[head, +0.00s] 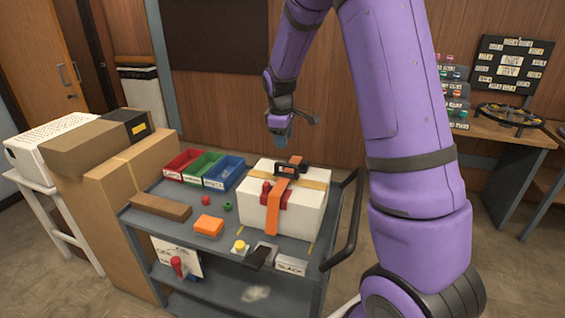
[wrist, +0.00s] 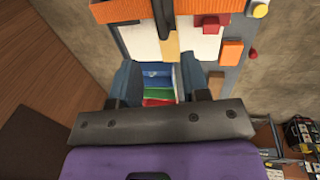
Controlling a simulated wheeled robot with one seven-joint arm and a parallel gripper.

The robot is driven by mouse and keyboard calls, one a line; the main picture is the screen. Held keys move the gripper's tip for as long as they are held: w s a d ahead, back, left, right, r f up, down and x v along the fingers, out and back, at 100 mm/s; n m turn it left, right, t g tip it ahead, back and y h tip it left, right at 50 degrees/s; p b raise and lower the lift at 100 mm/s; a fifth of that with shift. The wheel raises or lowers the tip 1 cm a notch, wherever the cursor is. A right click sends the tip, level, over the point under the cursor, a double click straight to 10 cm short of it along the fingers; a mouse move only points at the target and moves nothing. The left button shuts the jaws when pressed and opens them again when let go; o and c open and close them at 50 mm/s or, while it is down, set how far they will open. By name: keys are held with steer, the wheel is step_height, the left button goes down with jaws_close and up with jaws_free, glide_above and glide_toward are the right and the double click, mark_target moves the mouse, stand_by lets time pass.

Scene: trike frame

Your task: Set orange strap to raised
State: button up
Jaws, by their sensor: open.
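The orange strap (head: 273,214) lies over the top and down the front of a white box (head: 312,213) on the cart. A black handle-like piece (head: 292,168) stands at the strap's upper end, and red parts sit beside the strap. In the wrist view the orange strap (wrist: 120,11) crosses the top edge, beyond the fingers, with the white box (wrist: 140,42) below it. My gripper (head: 281,138) is above and behind the box, apart from the strap. In the wrist view my gripper (wrist: 159,72) is open, with nothing held between its fingers.
Red, green and blue bins (head: 224,172) stand at the cart's back left. A brown block (head: 161,206), an orange block (head: 208,225) and a yellow button (head: 239,246) are on the cart top (head: 185,238). A black cart handle (head: 347,225) rises at the right.

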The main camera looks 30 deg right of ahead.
mark_target(285, 164)
steer(key=f, duration=0.3)
steer(key=d+f, duration=0.1)
steer(key=f, duration=0.2)
steer(key=w+f, duration=0.1)
steer(key=f, duration=0.2)
steer(key=shift+d+f, duration=0.25)
steer(key=shift+f, duration=0.05)
jaws_close()
